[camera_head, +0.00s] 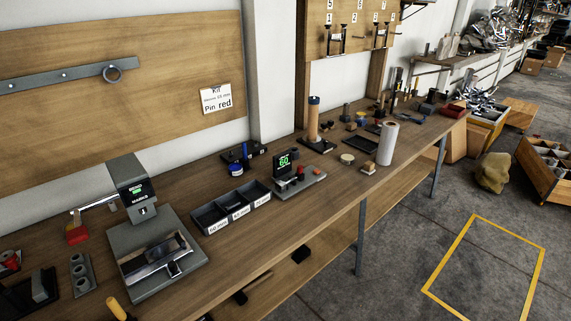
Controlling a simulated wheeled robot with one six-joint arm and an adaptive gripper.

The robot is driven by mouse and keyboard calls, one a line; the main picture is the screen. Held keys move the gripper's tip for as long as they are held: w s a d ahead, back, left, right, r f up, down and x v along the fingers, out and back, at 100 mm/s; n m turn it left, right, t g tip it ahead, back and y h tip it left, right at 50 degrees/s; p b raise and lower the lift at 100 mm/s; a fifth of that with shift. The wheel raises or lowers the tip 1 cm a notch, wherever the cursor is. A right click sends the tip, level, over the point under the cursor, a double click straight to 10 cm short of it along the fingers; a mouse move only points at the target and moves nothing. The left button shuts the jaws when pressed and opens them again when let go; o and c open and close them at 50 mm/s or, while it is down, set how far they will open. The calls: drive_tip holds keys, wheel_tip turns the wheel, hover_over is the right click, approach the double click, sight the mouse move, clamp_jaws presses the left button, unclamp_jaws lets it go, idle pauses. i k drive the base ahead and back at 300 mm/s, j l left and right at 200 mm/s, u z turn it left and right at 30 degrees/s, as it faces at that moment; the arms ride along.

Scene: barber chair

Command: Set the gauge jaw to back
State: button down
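The gauge (296,178) stands on the workbench near the middle of the view. It has a low grey base and an upright black display (283,161) with green digits that seem to read 60. Small red parts sit on top of its base, one near the display and one toward its right end. The gauge jaw is too small to make out clearly, and I cannot tell its setting. My gripper is not in view.
A three-compartment black tray (232,207) with white labels stands left of the gauge. A grey press-like machine (137,190) is farther left. A white paper roll (387,144) and a brown cylinder on a stand (313,120) stand to the right. Floor before the bench is clear.

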sight(300, 176)
drive_tip(key=i+j, duration=0.15)
drive_tip(key=i, duration=0.5)
drive_tip(key=i+j, duration=0.15)
drive_tip(key=i, duration=0.45)
